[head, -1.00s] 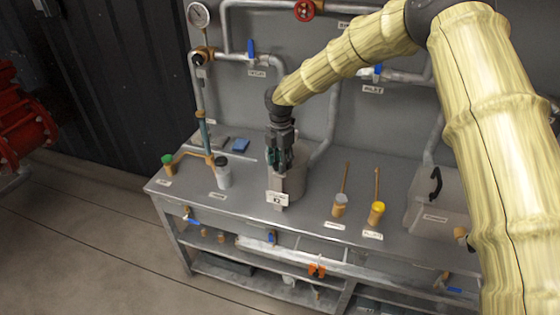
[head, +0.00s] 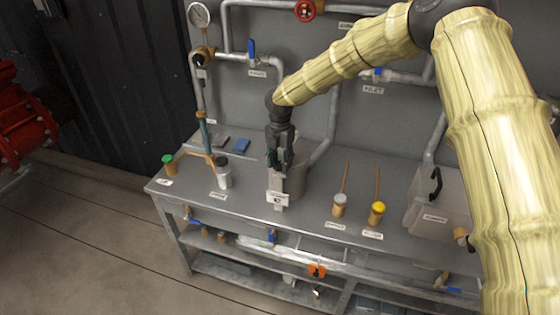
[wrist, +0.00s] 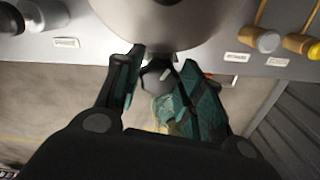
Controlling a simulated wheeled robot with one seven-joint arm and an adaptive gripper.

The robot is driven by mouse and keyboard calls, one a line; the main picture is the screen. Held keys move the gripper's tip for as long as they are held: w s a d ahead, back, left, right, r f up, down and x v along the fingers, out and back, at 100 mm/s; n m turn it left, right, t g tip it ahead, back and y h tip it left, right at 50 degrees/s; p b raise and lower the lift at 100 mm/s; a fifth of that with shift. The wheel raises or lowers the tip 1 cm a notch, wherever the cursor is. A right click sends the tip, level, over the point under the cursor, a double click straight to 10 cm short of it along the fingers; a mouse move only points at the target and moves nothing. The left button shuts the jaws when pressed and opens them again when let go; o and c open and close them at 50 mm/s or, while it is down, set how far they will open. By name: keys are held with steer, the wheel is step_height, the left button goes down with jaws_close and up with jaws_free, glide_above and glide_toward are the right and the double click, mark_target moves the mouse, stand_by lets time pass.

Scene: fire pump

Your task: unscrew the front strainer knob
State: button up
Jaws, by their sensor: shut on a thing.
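The strainer is a grey rounded pot (head: 297,182) standing on the bench near its front edge, with a small white label on its front. In the wrist view its body (wrist: 165,20) fills the top middle. A dark front knob (wrist: 157,77) shows below the body, between the fingers. My gripper (head: 280,163) points down at the pot in the head view. In the wrist view my gripper (wrist: 160,82) has its teal-padded fingers on both sides of the knob, shut on it. In the head view the gripper hides the knob.
A white jar with a dark lid (head: 223,178) stands left of the pot. Pipes and valves line the wall behind.

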mark_target(280, 163)
steer(key=shift+n, duration=0.3)
stand_by(0.9)
steer(key=o, duration=1)
step_height(280, 163, up, 12)
stand_by(0.4)
